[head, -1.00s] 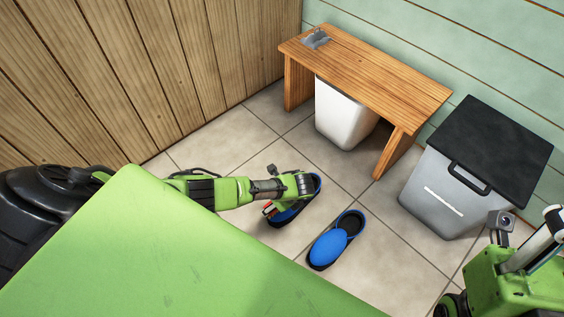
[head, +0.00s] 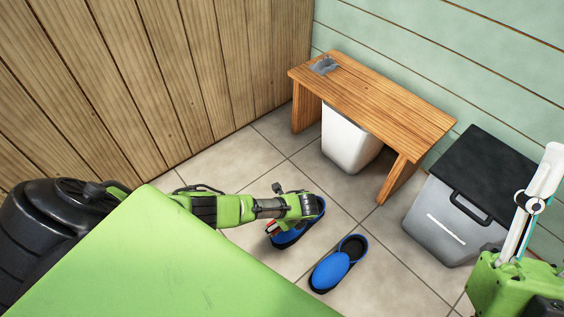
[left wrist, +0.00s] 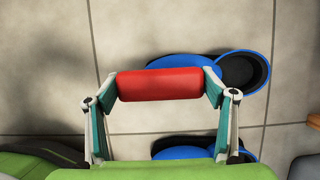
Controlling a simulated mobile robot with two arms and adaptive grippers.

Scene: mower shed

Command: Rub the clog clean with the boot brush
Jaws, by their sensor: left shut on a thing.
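Two blue clogs with dark openings are on the tiled floor. One clog (head: 338,268) stands clear, and the other clog (head: 287,238) is partly hidden under my left gripper (head: 277,229). Both also show in part in the left wrist view, one at the top (left wrist: 245,68) and one at the bottom (left wrist: 180,153). My left gripper is shut on the boot brush, whose red body (left wrist: 160,85) spans between the two fingers. The brush overlaps the upper clog there; its bristles are hidden, and I cannot tell whether it touches.
A wooden bench (head: 385,98) stands by the wall with a grey metal piece (head: 324,66) on it and a white bin (head: 350,140) under it. A grey box (head: 445,220) with a black lid stands at right. Floor around the clogs is clear.

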